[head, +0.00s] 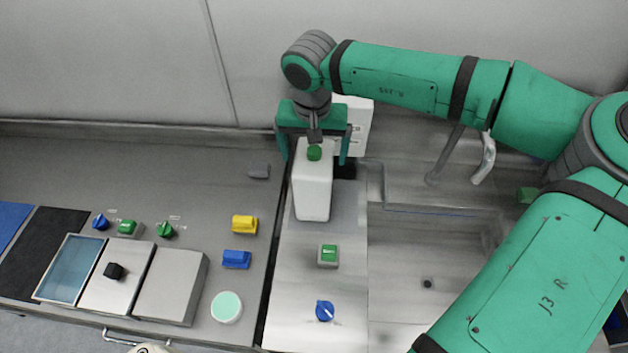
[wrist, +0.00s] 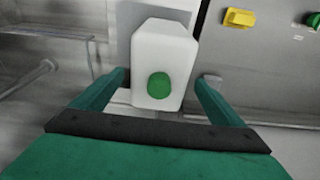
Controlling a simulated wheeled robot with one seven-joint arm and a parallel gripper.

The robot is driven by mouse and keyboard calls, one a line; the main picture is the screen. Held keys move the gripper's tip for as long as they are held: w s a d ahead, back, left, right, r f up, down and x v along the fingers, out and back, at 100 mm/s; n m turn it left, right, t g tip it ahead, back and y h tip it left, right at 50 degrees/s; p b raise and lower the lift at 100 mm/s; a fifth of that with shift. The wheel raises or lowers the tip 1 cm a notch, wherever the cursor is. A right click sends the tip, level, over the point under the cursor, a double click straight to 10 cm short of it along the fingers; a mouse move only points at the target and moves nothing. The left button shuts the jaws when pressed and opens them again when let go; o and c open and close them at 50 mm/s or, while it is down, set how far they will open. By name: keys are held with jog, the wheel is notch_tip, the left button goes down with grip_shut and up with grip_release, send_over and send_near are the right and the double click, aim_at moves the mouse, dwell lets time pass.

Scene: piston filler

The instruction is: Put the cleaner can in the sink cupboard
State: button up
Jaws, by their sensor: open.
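The cleaner can looks to be the white can (head: 312,192) with a green cap, standing upright on the steel counter left of the sink. It also fills the upper middle of the wrist view (wrist: 163,50). My gripper (head: 314,158) is open at the can, with one finger on each side of it. In the wrist view, the fingers (wrist: 161,82) flank the can, and I cannot tell whether they touch it. The sink cupboard does not show in either view.
The sink basin (head: 430,265) with a faucet (head: 485,160) lies right of the can. A green button (head: 328,255) and a blue knob (head: 324,311) are in front of it. Yellow (head: 244,224) and blue (head: 236,259) blocks lie to its left. A wall stands behind.

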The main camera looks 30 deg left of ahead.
jog(key=shift+w+f, duration=0.2)
jog(key=shift+f, duration=2.55)
jog(key=shift+c, duration=0.7)
jog(key=shift+a+r, duration=0.1)
jog(key=c, duration=2)
